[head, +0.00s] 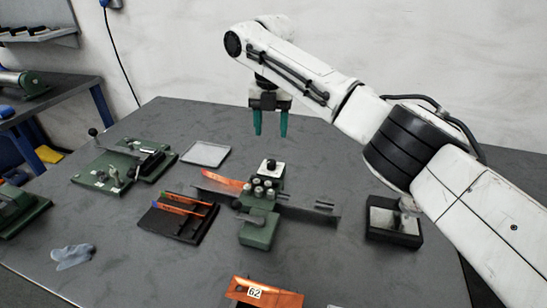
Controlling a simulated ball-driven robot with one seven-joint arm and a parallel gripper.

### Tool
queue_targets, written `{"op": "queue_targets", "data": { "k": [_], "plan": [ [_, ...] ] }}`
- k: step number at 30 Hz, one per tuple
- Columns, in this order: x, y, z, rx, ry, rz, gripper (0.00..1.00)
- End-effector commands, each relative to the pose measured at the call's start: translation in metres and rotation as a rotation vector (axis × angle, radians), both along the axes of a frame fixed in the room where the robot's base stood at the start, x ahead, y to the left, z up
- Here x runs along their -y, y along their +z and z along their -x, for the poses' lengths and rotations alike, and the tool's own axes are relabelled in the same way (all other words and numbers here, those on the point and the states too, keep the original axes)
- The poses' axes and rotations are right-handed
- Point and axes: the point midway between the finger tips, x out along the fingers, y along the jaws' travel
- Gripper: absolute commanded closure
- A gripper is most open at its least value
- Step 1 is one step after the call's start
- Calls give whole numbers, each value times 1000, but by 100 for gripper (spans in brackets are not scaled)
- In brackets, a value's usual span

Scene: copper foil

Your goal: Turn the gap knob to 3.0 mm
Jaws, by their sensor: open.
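My gripper (270,133) hangs over the table with its two teal fingers pointing down. The fingers are apart, with nothing between them. Below it in the picture stands a small green machine (257,231) with several pale cylindrical parts on it. A small dark knob (270,163) sits on a white plate on top of the machine's far end; I take it to be the gap knob. The fingers are apart from the knob, above it in the picture. The knob's scale and setting are too small to read. A strip of copper foil (220,179) lies at the machine's left side.
A black tray (153,222) with copper strips lies left of the machine. A green base with a lever (105,174) and a pale flat tray (206,153) are further back. A black box (393,237) stands right. A copper piece marked 62 (280,297) lies in front. A grey cloth-like item (73,256) lies left.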

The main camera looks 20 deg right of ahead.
Motion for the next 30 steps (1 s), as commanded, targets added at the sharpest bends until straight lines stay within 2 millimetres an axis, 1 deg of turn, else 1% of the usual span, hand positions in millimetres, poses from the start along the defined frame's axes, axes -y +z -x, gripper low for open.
{"op": "queue_targets", "data": {
  "k": [9, 15, 18, 21, 30],
  "plan": [
    [0, -54, 1, -3, 0, 0, 46],
    [0, -84, 1, -3, -1, 1, 46],
    [0, -94, 1, -2, -1, 0, 46],
    [0, -99, 0, -1, 0, 0, 46],
    [0, -101, 0, -1, 0, 0, 46]
  ]
}}
